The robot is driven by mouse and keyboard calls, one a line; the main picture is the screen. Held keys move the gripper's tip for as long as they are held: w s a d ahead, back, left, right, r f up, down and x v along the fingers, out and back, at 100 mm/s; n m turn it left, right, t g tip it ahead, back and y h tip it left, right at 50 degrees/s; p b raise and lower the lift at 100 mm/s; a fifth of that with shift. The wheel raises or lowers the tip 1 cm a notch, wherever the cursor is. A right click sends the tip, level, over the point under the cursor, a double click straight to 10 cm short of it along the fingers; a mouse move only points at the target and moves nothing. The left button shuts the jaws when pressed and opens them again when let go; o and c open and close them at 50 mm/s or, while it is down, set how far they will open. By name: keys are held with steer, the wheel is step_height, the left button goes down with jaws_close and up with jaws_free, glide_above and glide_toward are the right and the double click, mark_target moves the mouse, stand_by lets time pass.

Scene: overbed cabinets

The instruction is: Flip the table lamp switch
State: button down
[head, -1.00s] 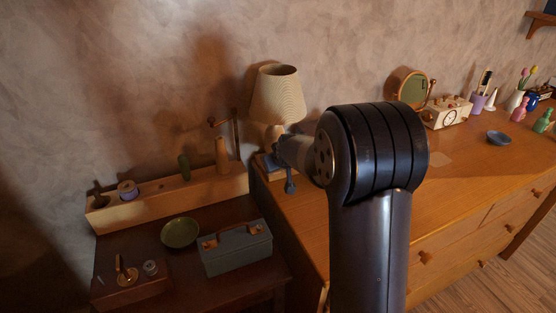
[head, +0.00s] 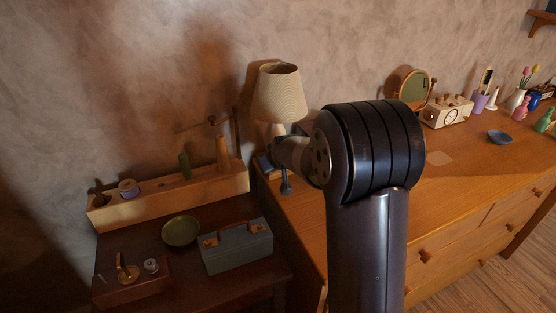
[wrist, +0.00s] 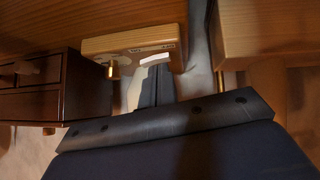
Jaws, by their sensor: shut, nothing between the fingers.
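The table lamp (head: 281,93) stands at the left back corner of the wooden dresser, with a ribbed cream shade. My wrist covers most of its lower part in the head view, and I cannot make out its switch there. In the wrist view my gripper (wrist: 155,75) is shut and empty, its narrow fingers pointing at a light wooden block (wrist: 135,42) with small dark marks. The fingertips look close to the block, but I cannot tell whether they touch. A small brass-coloured piece (wrist: 113,70) sits left of the fingers.
A long wooden holder (head: 160,203) stands left of the lamp. In front of it are a green bowl (head: 181,231) and a grey box with a handle (head: 237,247) on a dark table. The dresser top (head: 450,180) is largely clear.

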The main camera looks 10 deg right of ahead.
steer(key=shift+r, duration=0.15)
steer(key=r+p, duration=0.2)
steer(key=r, duration=0.1)
steer(key=r+p, duration=0.1)
steer(key=shift+s+a+r, duration=0.15)
steer(key=shift+a+r, duration=0.2)
steer(key=shift+a, duration=0.05)
steer(key=v, duration=0.9)
steer(key=shift+s+b, duration=0.3)
steer(key=shift+b, duration=0.1)
steer(key=shift+d+p, duration=0.15)
steer(key=shift+p, duration=0.15)
steer(key=shift+w+d+p, duration=0.15)
steer(key=shift+d+p, duration=0.5)
steer(key=shift+p, duration=0.3)
